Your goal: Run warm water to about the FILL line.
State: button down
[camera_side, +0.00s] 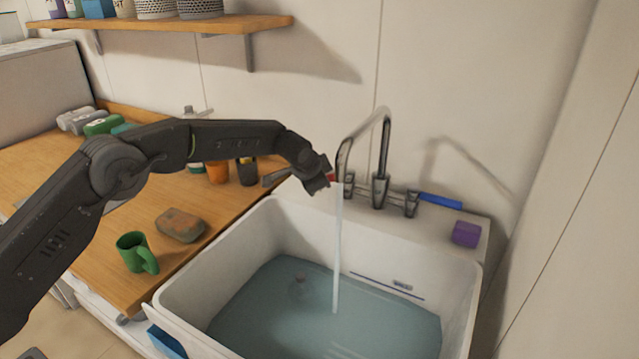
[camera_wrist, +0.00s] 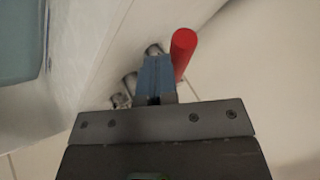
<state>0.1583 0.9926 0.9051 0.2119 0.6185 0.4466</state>
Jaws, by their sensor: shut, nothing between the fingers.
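The white sink (camera_side: 470,285) holds a pool of bluish water (camera_side: 270,310). A dark line (camera_side: 372,281) with a small marking beside it runs along the sink's back wall, a little above the water surface. A steady stream (camera_side: 337,250) falls from the metal faucet (camera_side: 385,150) into the pool. The blue handle (camera_side: 440,201) points right. The red handle (camera_wrist: 183,52) shows plainly in the wrist view, while my arm mostly hides it in the side view. My gripper (camera_side: 329,180) is shut and empty beside the red handle; its blue fingers (camera_wrist: 157,75) show in the wrist view.
A purple block (camera_side: 466,234) sits on the sink's right back ledge. A green mug (camera_side: 136,253), a brownish sponge-like block (camera_side: 180,225) and an orange cup (camera_side: 218,172) stand on the wooden counter. A shelf (camera_side: 200,24) hangs above. A wall closes the right side.

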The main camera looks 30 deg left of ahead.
jog(key=shift+a, duration=0.15)
jog(key=shift+w+a+m+h, duration=0.5)
jog(key=shift+a+m+h, duration=0.25)
jog(key=shift+m, duration=0.25)
jog(key=shift+w+a+m+h, duration=0.45)
jog(key=shift+w+a+m, duration=0.1)
jog(key=shift+m, duration=0.35)
jog(key=shift+w+a, duration=0.45)
jog(key=shift+w, duration=0.3)
jog(key=shift+w+a, duration=0.4)
jog(key=shift+w, duration=0.3)
jog(key=shift+w+a, duration=0.1)
jog(key=shift+w, duration=0.05)
